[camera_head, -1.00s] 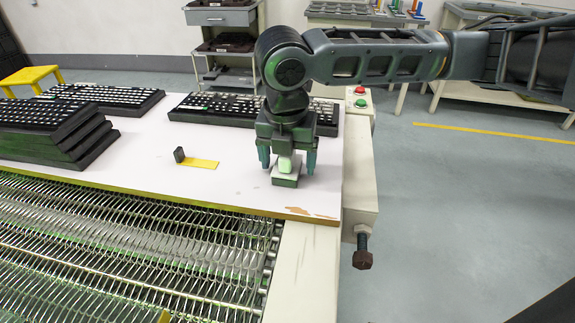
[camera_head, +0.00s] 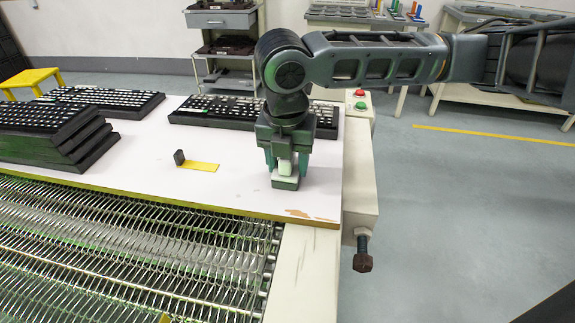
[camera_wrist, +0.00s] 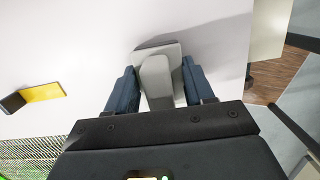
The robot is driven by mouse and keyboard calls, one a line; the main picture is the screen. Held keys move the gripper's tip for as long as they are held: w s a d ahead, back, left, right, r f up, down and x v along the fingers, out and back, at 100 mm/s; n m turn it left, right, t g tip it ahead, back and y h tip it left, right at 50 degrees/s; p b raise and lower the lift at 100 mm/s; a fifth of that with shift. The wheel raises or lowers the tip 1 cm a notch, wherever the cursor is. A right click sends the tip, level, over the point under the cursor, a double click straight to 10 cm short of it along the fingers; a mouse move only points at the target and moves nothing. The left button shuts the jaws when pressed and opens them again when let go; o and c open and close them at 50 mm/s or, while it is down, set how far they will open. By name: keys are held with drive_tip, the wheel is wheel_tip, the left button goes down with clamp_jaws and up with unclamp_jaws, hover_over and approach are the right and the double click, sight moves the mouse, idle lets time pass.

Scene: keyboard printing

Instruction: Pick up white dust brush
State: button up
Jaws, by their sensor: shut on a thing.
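The white dust brush (camera_head: 286,172) stands on the white tabletop near its right front corner, with a pale block-like body and a darker lower front face. My gripper (camera_head: 287,171) points straight down over it, its two fingers closed in on either side of the brush. In the wrist view the brush (camera_wrist: 157,80) shows as a light grey handle on a wider base, between the two blue-grey fingers (camera_wrist: 158,90). The brush appears to be still at table level. The fingertips partly hide its sides.
A yellow strip with a small black block (camera_head: 197,164) lies to the left. Stacked black keyboards (camera_head: 60,138) stand at the far left, and another keyboard (camera_head: 215,108) lies behind my gripper. A metal mesh conveyor (camera_head: 120,255) runs along the front. Red and green buttons (camera_head: 360,98) are at the right.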

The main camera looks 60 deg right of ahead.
drive_tip(key=shift+r, duration=0.55)
drive_tip(key=r, duration=0.3)
drive_tip(key=shift+s+d+r+p, duration=0.15)
drive_tip(key=shift+d+r+p, duration=0.05)
drive_tip(key=shift+p, duration=0.15)
drive_tip(key=s+d+r, duration=0.6)
drive_tip(key=s, duration=0.3)
drive_tip(key=shift+s+d+r, duration=0.15)
drive_tip(key=shift+d+r, duration=0.05)
drive_tip(key=shift+r, duration=0.05)
